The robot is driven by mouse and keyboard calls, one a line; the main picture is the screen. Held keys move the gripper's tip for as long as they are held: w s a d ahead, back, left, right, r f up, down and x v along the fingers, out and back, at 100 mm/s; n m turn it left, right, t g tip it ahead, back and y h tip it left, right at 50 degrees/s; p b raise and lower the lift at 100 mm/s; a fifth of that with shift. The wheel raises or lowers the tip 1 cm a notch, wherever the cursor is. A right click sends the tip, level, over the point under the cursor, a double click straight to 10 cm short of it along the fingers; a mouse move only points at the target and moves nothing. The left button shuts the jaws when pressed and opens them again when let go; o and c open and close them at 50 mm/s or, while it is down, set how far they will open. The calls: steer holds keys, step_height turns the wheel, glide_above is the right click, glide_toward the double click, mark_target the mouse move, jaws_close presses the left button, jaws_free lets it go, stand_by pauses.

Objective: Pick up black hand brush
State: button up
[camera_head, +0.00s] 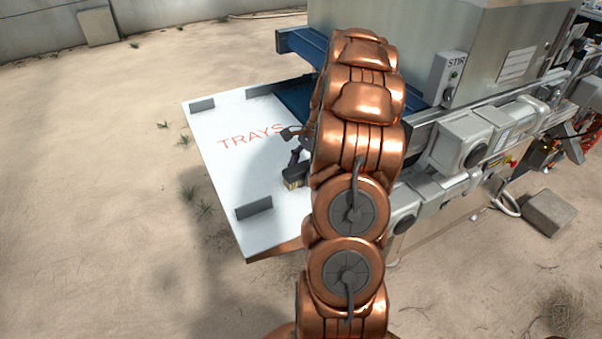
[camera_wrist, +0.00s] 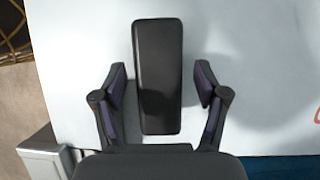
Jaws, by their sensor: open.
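The black hand brush (camera_wrist: 158,60) shows in the wrist view as a long dark block with rounded corners, lying on the white tray table. My gripper (camera_wrist: 160,80) is open, with one finger on each side of the brush and a visible gap on both sides. The near end of the brush reaches down close to my palm. In the head view the brush (camera_head: 293,182) is a small dark shape with a pale yellowish lower edge, partly hidden by my copper arm. Most of my gripper is hidden there too.
The white table (camera_head: 225,185) is marked TRAYS and has grey corner blocks (camera_head: 254,208) along its edge. A blue conveyor (camera_head: 295,97) and the grey machine (camera_head: 430,40) stand behind. The left part of the table is clear. A grey block (camera_wrist: 42,152) lies lower left in the wrist view.

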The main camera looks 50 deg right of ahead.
mark_target(301, 166)
steer(key=shift+c, duration=0.4)
steer(key=c, duration=1.2)
steer(key=shift+c, duration=0.2)
step_height(301, 166, up, 10)
steer(key=shift+r+b, duration=0.25)
steer(key=shift+b, duration=0.6)
